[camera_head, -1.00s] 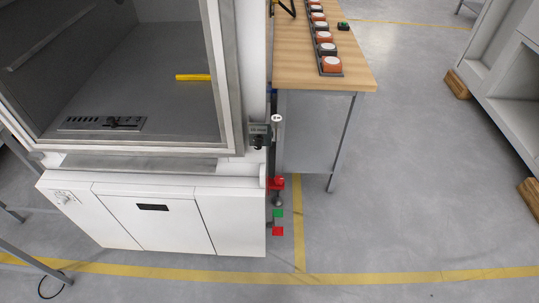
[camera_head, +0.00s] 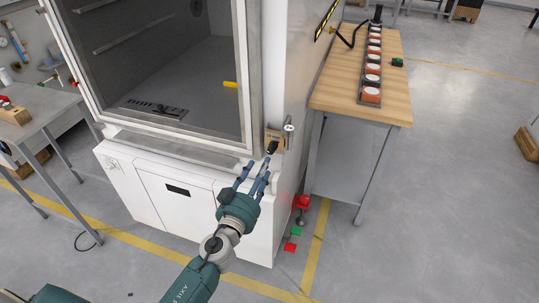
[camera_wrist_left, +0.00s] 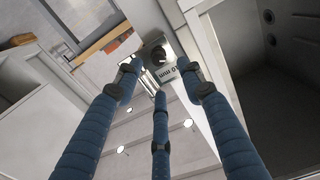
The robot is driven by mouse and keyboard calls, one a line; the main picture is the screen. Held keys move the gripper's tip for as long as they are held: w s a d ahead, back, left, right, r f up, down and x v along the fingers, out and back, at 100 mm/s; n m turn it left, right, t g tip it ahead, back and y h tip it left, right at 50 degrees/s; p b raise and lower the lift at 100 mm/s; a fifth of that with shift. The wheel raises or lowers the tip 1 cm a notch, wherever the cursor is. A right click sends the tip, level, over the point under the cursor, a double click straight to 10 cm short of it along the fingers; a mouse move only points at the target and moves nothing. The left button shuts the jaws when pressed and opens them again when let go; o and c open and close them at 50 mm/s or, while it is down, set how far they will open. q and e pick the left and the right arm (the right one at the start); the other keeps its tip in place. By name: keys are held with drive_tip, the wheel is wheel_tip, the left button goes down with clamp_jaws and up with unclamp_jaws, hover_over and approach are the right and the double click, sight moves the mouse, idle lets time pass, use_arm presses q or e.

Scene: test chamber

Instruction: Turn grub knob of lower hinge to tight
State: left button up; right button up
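The lower hinge (camera_head: 276,138) is a small block at the chamber door's lower right corner, with a pale round-topped pin beside it. A dark knob (camera_head: 272,147) sits on its front. My left gripper (camera_head: 258,173) has blue fingers spread open, just below and in front of the hinge. In the wrist view, the three fingers (camera_wrist_left: 158,76) are apart and empty, aimed toward the block. Whether any fingertip touches it cannot be told. My right gripper is not in view.
The white chamber (camera_head: 160,190) with its framed door (camera_head: 245,70) stands directly behind the gripper. A wooden-topped table (camera_head: 350,100) with a row of orange-and-white buttons stands to the right. A red fitting (camera_head: 302,201) is low at the chamber's side.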

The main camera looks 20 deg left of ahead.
sight(270, 153)
use_arm(q)
drive_tip(key=w, duration=0.6)
drive_tip(key=shift+d, duration=0.3)
drive_tip(key=shift+w, duration=0.5)
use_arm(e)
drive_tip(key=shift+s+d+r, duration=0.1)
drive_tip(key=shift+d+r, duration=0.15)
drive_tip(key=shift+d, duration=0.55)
use_arm(q)
clamp_jaws()
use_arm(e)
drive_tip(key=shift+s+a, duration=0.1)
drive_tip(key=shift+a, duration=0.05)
